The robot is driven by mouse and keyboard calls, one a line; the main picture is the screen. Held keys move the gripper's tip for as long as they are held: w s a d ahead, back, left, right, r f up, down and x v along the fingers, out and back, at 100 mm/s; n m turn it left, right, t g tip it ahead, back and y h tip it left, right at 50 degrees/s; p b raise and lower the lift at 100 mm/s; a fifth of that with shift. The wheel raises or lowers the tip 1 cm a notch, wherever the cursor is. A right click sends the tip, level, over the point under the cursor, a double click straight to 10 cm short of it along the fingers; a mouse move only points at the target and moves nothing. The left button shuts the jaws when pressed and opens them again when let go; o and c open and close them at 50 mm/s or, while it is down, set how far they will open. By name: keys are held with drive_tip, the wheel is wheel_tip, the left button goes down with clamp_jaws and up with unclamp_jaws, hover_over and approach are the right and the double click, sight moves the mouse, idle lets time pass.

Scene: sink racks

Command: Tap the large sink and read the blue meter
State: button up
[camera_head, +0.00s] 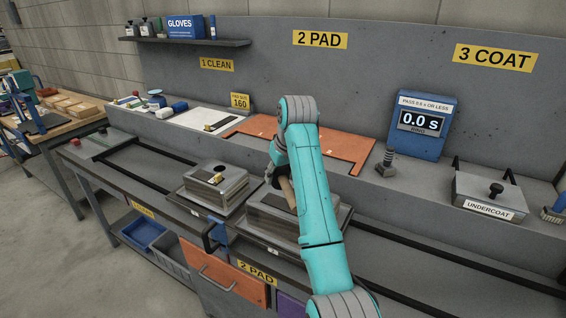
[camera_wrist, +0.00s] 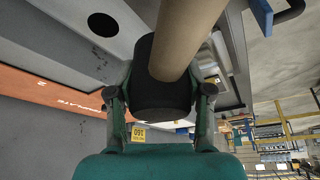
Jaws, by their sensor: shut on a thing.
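The blue meter (camera_head: 436,146) stands on the back ledge at right, reads "0.0 s" above the word "RING", and bears a small "PASS" label. The large sink (camera_head: 262,224) is a grey metal basin lying upside down on the bench, partly hidden by my arm. My gripper (camera_wrist: 160,95) is shut on the black cylindrical part of a mallet-like tool (camera_wrist: 186,35) with a tan shaft. In the head view the tan shaft (camera_head: 287,191) shows just above the large sink; contact cannot be told. A grey surface with a round hole (camera_wrist: 102,25) shows in the wrist view.
A smaller sink (camera_head: 208,191) lies left of the large one. An orange mat (camera_head: 345,150) and a dark bolt-like post (camera_head: 387,164) are on the ledge behind. An "UNDERCOAT" box (camera_head: 487,195) stands at right. The bench right of my arm has free room between dark rails.

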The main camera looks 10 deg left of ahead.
sight(278, 199)
drive_tip(key=shift+w, duration=0.35)
drive_tip(key=shift+f, duration=2.95)
drive_tip(key=shift+f, duration=0.55)
drive_tip(key=shift+r, duration=3.6)
